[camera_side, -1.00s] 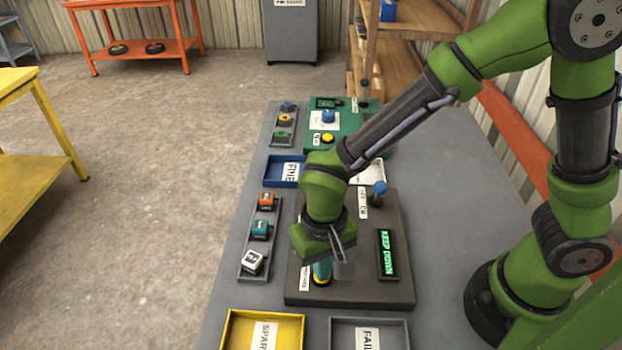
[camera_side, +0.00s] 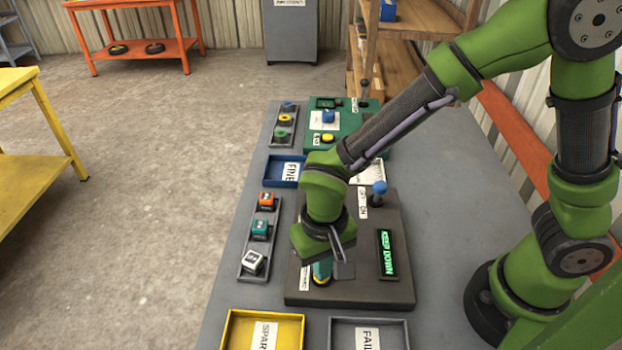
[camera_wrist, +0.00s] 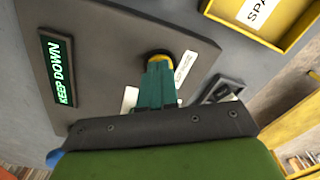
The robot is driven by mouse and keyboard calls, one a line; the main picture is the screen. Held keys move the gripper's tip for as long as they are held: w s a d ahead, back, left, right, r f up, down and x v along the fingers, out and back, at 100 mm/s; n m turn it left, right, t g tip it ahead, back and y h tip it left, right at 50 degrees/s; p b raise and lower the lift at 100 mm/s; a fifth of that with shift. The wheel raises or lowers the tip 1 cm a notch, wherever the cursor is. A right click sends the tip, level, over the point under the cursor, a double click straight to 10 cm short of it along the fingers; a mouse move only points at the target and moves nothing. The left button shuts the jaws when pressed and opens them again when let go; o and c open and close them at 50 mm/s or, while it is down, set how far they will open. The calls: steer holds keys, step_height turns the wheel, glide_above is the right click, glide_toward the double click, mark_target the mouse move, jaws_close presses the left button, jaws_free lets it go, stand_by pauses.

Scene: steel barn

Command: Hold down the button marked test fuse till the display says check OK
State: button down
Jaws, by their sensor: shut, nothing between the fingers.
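A dark grey test panel (camera_side: 350,292) lies on the grey bench. Its display (camera_side: 387,254) glows green and reads KEEP DOWN; the same words show on the display in the wrist view (camera_wrist: 58,67). My gripper (camera_side: 322,279) is shut, its teal fingers pointing down over the front left of the panel. In the wrist view my gripper (camera_wrist: 157,66) has its tips against a yellow-and-black button (camera_wrist: 158,54), mostly hidden behind them. A label beside the button is only partly readable. A blue-topped lever (camera_side: 379,188) stands at the back of the panel.
A rack of small coloured blocks (camera_side: 248,268) lies left of the panel. A yellow tray marked SPAR (camera_side: 234,318) and a grey tray marked FAIL (camera_side: 400,325) sit in front. A blue tray (camera_side: 273,168) and a green unit (camera_side: 350,124) stand behind.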

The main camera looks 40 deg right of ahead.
stand_by(0.4)
steer(key=shift+r, duration=3.5)
steer(key=shift+s+f+n, duration=0.1)
steer(key=shift+f+n, duration=0.05)
steer(key=shift+n, duration=0.25)
steer(key=s+d+r+m+t+y, duration=0.1)
steer(key=d+r+t, duration=0.2)
steer(key=d+r, duration=0.3)
steer(key=s+d+r+t+y, duration=0.1)
steer(key=s+d+r+t, duration=0.1)
steer(key=d+r+t, duration=0.2)
steer(key=d+r, duration=0.3)
steer(key=d, duration=0.5)
steer(key=shift+s+d+r+m, duration=0.15)
steer(key=shift+d+m, duration=0.1)
steer(key=shift+m, duration=0.15)
